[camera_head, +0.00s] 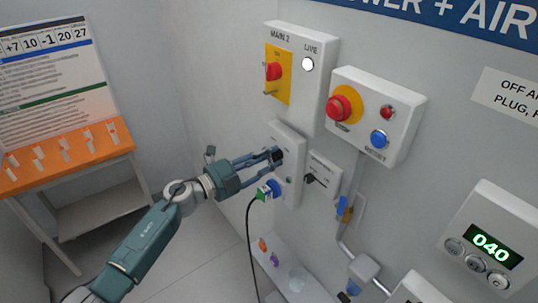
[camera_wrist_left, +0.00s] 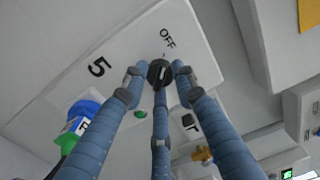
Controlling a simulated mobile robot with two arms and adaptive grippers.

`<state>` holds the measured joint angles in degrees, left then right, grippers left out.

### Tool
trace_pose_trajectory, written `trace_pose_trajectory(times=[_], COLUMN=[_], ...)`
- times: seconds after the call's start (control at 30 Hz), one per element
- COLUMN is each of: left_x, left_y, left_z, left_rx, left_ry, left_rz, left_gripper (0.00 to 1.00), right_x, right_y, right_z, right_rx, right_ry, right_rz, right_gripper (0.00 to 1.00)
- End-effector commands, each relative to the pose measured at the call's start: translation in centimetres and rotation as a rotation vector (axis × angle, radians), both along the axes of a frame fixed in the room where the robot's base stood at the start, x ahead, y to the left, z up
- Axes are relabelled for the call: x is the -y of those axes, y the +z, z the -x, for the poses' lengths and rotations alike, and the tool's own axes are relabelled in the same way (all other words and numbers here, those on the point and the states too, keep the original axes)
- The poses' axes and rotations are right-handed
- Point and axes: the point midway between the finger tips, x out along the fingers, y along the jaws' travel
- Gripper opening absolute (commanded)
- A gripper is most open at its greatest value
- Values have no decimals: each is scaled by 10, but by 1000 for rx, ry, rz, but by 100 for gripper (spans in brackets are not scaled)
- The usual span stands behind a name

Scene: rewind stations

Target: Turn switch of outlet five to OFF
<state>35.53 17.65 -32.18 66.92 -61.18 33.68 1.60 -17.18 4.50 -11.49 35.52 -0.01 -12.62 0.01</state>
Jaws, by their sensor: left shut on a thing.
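Outlet five is a white wall box (camera_head: 287,138), marked "5" in the left wrist view (camera_wrist_left: 98,67). Its black rotary switch (camera_wrist_left: 160,73) sits below the word "OFF", and the pale line on the knob points roughly toward that word. My left gripper (camera_head: 274,156) reaches the box from the left, its blue fingers closed around the knob. In the left wrist view, two fingertips flank the knob and a third finger is below it. A blue and green plug (camera_head: 268,190) with a black cable is in the outlet under the switch. My right gripper is out of view.
Above are the MAIN 2 box (camera_head: 313,50) with a red handle and a box with a red emergency button (camera_head: 342,105) and blue reset button. A small box (camera_head: 323,175) adjoins on the right. An orange-topped table (camera_head: 70,161) stands at left.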

Motion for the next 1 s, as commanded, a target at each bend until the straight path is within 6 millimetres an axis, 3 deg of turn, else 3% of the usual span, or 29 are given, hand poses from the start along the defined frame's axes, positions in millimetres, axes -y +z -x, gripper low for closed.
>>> trace_pose_trajectory(times=[0.6,0.63,0.7,1.0], left_x=[-2,-2,-1,-1], left_y=[2,2,1,0], left_z=[-2,-2,-1,0], left_rx=[-30,-30,-29,-30], left_ry=[4,4,4,2], left_rz=[24,24,23,22], left_gripper=[1,31,45,46], right_x=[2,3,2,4], right_y=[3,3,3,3], right_z=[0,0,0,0], right_rx=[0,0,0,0], right_ry=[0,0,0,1], right_rz=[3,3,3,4], right_gripper=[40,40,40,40])
